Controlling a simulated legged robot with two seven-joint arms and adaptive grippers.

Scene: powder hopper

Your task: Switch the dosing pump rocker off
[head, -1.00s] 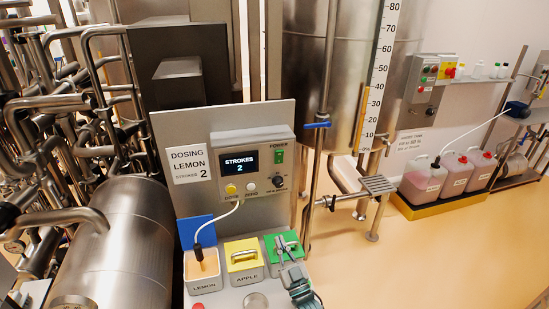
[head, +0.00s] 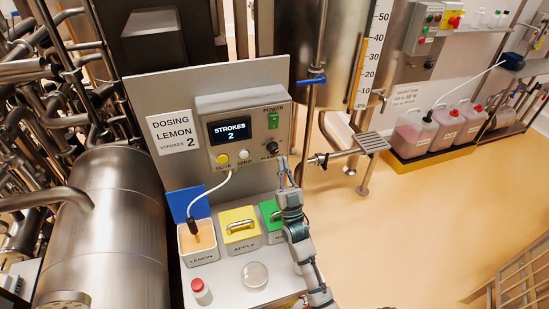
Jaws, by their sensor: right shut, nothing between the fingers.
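The dosing pump box (head: 239,137) is fixed to a grey upright panel. Its screen (head: 230,130) reads STROKES 2. The green power rocker (head: 273,121) sits at the box's upper right under the word POWER; which way it is tipped is too small to tell. A black knob (head: 272,149) is below it. My right gripper (head: 283,160) is shut and empty, pointing up just below and right of the knob, in front of the box's lower right corner. It is apart from the rocker in the picture. My left gripper is not in view.
Below the box stand a lemon container (head: 197,240) with a hose in it, a yellow-lidded apple container (head: 240,229) and a green-lidded one (head: 270,213) partly behind my arm. A clear round dish (head: 255,275) and a red-capped bottle (head: 201,291) stand in front.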

